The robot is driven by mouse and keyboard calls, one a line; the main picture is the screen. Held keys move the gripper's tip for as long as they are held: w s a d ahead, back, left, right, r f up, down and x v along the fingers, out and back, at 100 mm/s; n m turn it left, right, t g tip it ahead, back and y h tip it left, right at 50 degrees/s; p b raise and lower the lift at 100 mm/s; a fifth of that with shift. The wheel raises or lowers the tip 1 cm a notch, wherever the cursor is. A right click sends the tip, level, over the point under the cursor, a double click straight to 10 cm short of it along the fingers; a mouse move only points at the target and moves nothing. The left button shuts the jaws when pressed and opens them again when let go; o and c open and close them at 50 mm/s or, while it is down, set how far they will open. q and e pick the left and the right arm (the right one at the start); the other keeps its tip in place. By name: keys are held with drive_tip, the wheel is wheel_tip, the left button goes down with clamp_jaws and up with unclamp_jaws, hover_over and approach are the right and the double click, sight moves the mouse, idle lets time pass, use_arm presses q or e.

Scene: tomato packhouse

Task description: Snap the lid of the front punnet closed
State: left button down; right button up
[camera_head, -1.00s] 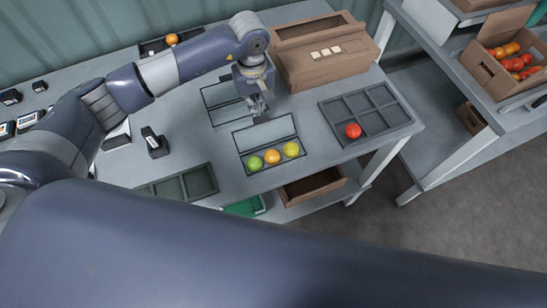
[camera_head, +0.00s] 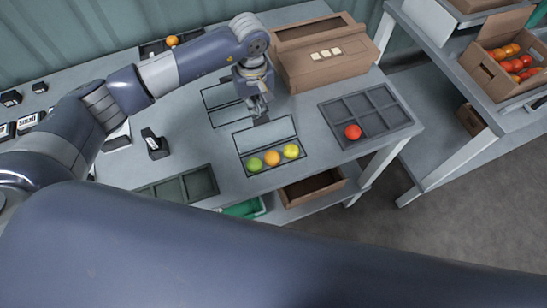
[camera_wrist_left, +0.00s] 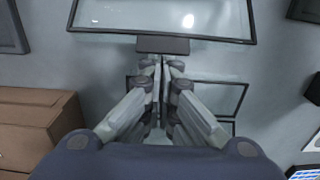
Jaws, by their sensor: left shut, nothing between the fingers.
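The front punnet (camera_head: 247,170) sits on the table with a green, an orange and a yellow tomato in a row. Its clear, dark-framed lid (camera_head: 266,131) is open, lying back behind the tomatoes. My left gripper (camera_head: 259,113) is shut and empty, pointing down just behind the lid's back edge. In the left wrist view the gripper (camera_wrist_left: 163,62) has its fingertips together by a dark tab (camera_wrist_left: 163,45) on the edge of the lid (camera_wrist_left: 165,18). I cannot tell whether they touch. My right gripper is not in view.
Another clear punnet (camera_head: 222,94) lies open behind. A brown carton (camera_head: 325,66) stands close right of my left gripper. A dark compartment tray (camera_head: 338,128) with one red tomato lies to the right, and another tray (camera_head: 178,188) lies at the front left.

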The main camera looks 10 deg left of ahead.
use_arm(q)
drive_tip(key=shift+s+d+r+p, duration=0.25)
drive_tip(key=shift+s+d, duration=0.1)
drive_tip(key=shift+s, duration=0.2)
drive_tip(key=shift+s+d+r+p, duration=0.2)
drive_tip(key=shift+s+d, duration=0.1)
drive_tip(key=shift+s, duration=0.2)
drive_tip(key=shift+s+d+r+p, duration=0.2)
drive_tip(key=shift+s+d, duration=0.25)
drive_tip(key=shift+s, duration=0.2)
drive_tip(key=shift+s+d+r+p, duration=0.2)
drive_tip(key=shift+s+d, duration=0.25)
drive_tip(key=shift+s, duration=0.2)
drive_tip(key=shift+s+d+r+p, duration=0.2)
drive_tip(key=shift+s+d, duration=0.25)
drive_tip(key=shift+s, duration=0.2)
drive_tip(key=shift+s+d, duration=0.1)
drive_tip(key=shift+s, duration=0.05)
drive_tip(key=shift+s+d+r, duration=0.25)
drive_tip(key=shift+s+d, duration=0.25)
drive_tip(key=shift+s, duration=0.15)
drive_tip(key=shift+s+d+r, duration=0.25)
drive_tip(key=shift+s+d, duration=0.2)
drive_tip(key=shift+s, duration=0.2)
wheel_tip(320, 180, up, 8)
drive_tip(key=p, duration=0.3)
